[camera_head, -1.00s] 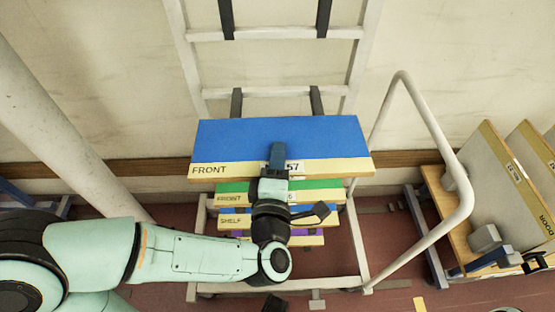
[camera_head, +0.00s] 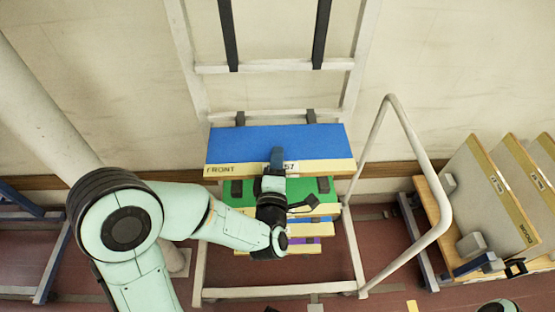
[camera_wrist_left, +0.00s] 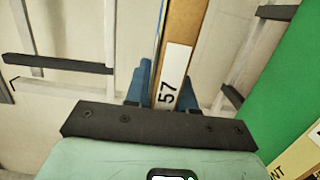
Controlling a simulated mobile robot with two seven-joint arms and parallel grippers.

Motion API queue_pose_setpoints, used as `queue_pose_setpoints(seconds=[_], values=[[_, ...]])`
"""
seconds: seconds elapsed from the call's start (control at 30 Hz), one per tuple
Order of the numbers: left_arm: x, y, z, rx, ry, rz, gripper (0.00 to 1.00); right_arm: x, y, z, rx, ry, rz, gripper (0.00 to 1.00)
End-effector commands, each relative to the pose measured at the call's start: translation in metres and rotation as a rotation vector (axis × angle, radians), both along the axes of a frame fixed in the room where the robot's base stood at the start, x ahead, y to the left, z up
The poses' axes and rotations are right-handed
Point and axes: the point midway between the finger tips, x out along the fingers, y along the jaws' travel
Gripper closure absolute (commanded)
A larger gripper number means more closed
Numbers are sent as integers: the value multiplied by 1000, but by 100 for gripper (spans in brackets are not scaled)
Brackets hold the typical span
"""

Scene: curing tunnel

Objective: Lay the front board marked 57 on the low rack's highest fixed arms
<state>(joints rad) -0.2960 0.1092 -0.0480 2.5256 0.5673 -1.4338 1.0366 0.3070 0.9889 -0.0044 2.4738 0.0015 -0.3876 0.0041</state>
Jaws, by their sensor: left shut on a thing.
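The front board marked 57 (camera_head: 240,145) has a blue face and a pale yellow edge reading FRONT and 57. My left gripper (camera_head: 277,160) is shut on its near edge, beside the 57 label. In the left wrist view the board (camera_wrist_left: 187,30) stands edge-on between the fingers (camera_wrist_left: 163,90). The low rack (camera_head: 357,60) is a white frame. Dark arm ends (camera_head: 240,118) show just behind the board's far edge; the board hides the rest, so I cannot tell whether it touches them.
Below board 57 a green board (camera_head: 320,190) and lower blue and purple boards lie on the rack. Longer dark arms (camera_head: 228,35) show higher up. A white tube rail (camera_head: 447,210) stands right of the rack, with a crate of upright boards (camera_head: 475,185) beyond.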

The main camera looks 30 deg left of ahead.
Motion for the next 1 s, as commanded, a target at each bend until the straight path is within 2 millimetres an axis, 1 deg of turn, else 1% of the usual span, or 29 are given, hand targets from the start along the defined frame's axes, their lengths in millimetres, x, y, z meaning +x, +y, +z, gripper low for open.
queue_pose_setpoints(seconds=[0.03, 0.07, 0.37, 0.73, 0.8, 1.0], values=[[4, 3, 5, 1, -3, 2, 100, 2, 0, 8, 0, 0, 0, 57], [6, 4, 4, 1, -3, 1, 100, 2, 0, 11, 0, 0, 1, 57], [28, 18, 3, 1, -5, 1, 100, 6, 0, 21, 0, -4, 1, 57], [56, 35, 3, 1, -5, 1, 100, 13, 0, 39, 0, -13, 1, 57], [54, 34, -5, -1, -5, -1, 100, 9, 0, 28, 1, -8, 0, 57], [54, 33, -16, 0, -5, -1, 100, 2, 0, 10, 0, 1, 0, 57]])
